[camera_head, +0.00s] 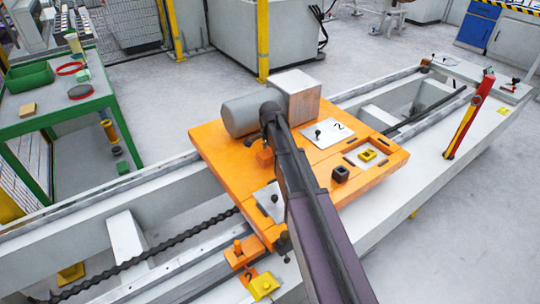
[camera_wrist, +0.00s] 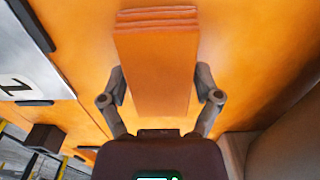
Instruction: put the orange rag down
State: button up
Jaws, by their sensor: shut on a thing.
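The orange rag (camera_wrist: 155,75) looks like a folded, block-shaped bundle with layered folds at its far end. My gripper (camera_wrist: 160,86) is shut on it, one finger on each side. In the head view a small piece of the rag (camera_head: 264,158) shows beside my arm, over the orange carriage top (camera_head: 222,150), near the grey motor cylinder. My arm hides most of my gripper there. The orange carriage top fills much of the wrist view behind the rag. I cannot tell whether the rag touches it.
A grey motor (camera_head: 240,115) and a box (camera_head: 294,96) stand at the carriage's back. Plate 2 (camera_head: 328,133), a dark block (camera_head: 340,174) and a yellow part (camera_head: 367,155) sit to the right. A red-and-yellow lever (camera_head: 468,118) rises from the rail. A green table (camera_head: 45,125) stands left.

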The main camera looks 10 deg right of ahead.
aim_at(270, 152)
jog(key=shift+f, duration=0.2)
jog(key=o, duration=0.8)
jog(key=shift+r, duration=0.2)
notch_tip(270, 152, up, 12)
jog(key=p, duration=1.2)
jog(key=shift+s, duration=0.1)
dwell(0.4)
